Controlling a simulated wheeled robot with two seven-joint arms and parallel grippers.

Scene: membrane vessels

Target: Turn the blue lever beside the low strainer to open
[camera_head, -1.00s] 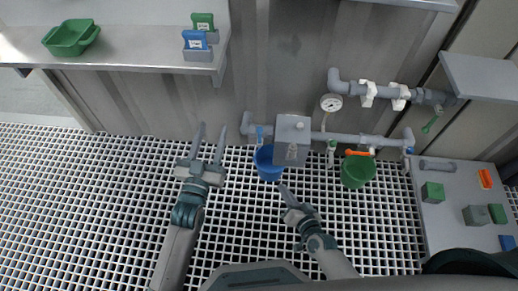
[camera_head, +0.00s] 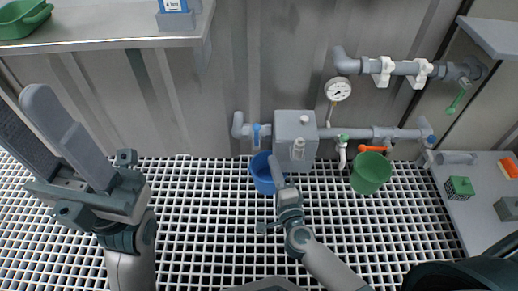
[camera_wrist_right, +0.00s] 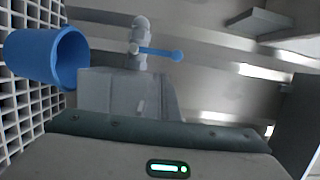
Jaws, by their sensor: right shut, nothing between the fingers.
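The blue lever (camera_head: 256,135) sits on the low pipe at the left of a grey box-shaped body (camera_head: 296,140), which appears to be the low strainer. The lever stands roughly upright in the head view. In the right wrist view the blue lever (camera_wrist_right: 160,53) sticks out sideways from its valve, above the grey box (camera_wrist_right: 105,92). My right gripper (camera_head: 277,168) is shut and empty, in front of the blue bucket and below the lever, apart from the lever in the picture. My left gripper (camera_head: 45,125) is open and empty at the left, away from the pipes.
A blue bucket (camera_head: 262,174) stands below the lever and a green bucket (camera_head: 370,172) further right. An orange lever (camera_head: 376,149) and a gauge (camera_head: 338,90) are on the pipework. A shelf (camera_head: 120,38) juts out at upper left. The grating floor between my grippers is clear.

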